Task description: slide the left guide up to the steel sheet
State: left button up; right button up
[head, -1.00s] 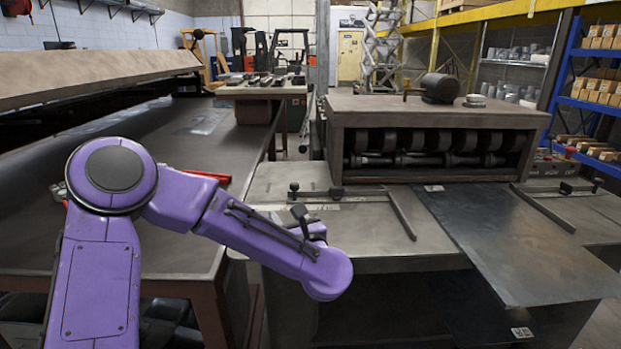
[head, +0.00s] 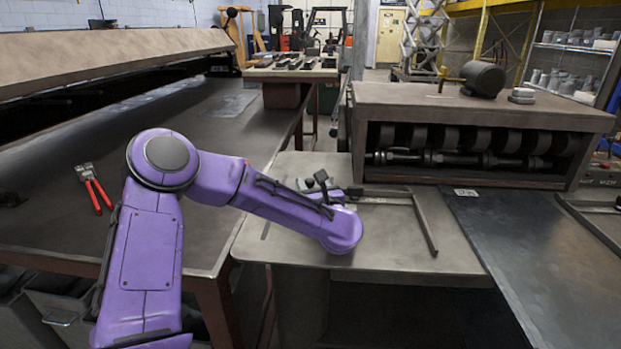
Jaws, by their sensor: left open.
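The steel sheet (head: 515,235) lies flat and dark on the table at the right, in front of the roller machine. The left guide (head: 426,222) is a thin bar on the table, left of the sheet, with a strip of bare tabletop between them. A rod runs left from its far end. My left gripper (head: 322,180) is small and dark beyond my purple wrist, near the left end of that rod. It is open; my wrist partly hides it, and I cannot tell whether it touches the guide. My right gripper is out of view.
The forming machine (head: 480,140) with its rollers stands behind the table (head: 300,240). A right guide (head: 592,226) lies on the sheet's far side. Red-handled pliers (head: 92,187) lie on the dark bench at left. The tabletop between guide and sheet is clear.

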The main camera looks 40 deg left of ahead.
pick_arm(q)
jog(key=shift+x, duration=0.9)
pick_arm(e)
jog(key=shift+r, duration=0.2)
